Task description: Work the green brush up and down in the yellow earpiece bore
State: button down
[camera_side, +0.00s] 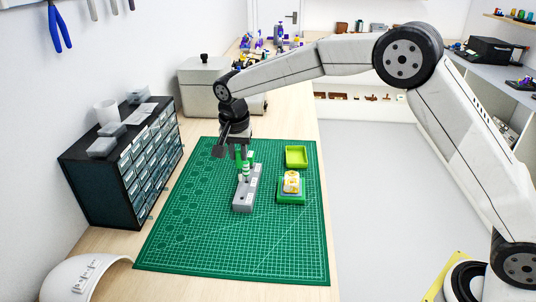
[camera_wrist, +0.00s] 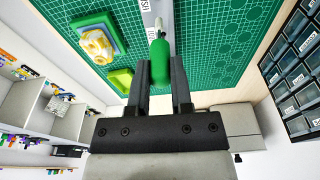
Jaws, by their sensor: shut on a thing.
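My gripper (camera_side: 236,150) is over the far end of a grey block (camera_side: 246,196). In the wrist view, its two fingers (camera_wrist: 160,80) are shut on the green handle of the brush (camera_wrist: 159,58). In the side view, the brush (camera_side: 245,170) is upright at the grey block; whether its lower end is in the block or just above it, I cannot tell. The yellow earpiece (camera_side: 291,180), with pale patches, sits on a blue and green stand (camera_side: 291,198) to the right of the block. It also shows in the wrist view (camera_wrist: 97,46). Its bore is not clear.
An empty-looking lime green tray (camera_side: 296,157) lies behind the earpiece stand. All stand on a green cutting mat (camera_side: 200,240), whose front part is clear. A dark drawer cabinet (camera_side: 125,165) stands at the left. A grey box (camera_side: 203,85) stands at the back.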

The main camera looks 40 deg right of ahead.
jog(key=shift+d, duration=0.1)
jog(key=s+d+r+m, duration=0.1)
jog(key=d+m, duration=0.1)
jog(key=d, duration=0.5)
jog(key=s+d+m, duration=0.2)
jog(key=d+m, duration=0.1)
jog(key=d, duration=0.5)
jog(key=shift+s+r+m+g, duration=0.25)
jog(key=shift+r+m+g, duration=0.05)
jog(key=shift+r, duration=0.1)
jog(key=shift+f, duration=0.15)
jog(key=shift+f, duration=2.1)
jog(key=shift+f, duration=1.4)
jog(key=shift+r, duration=0.65)
dwell(1.7)
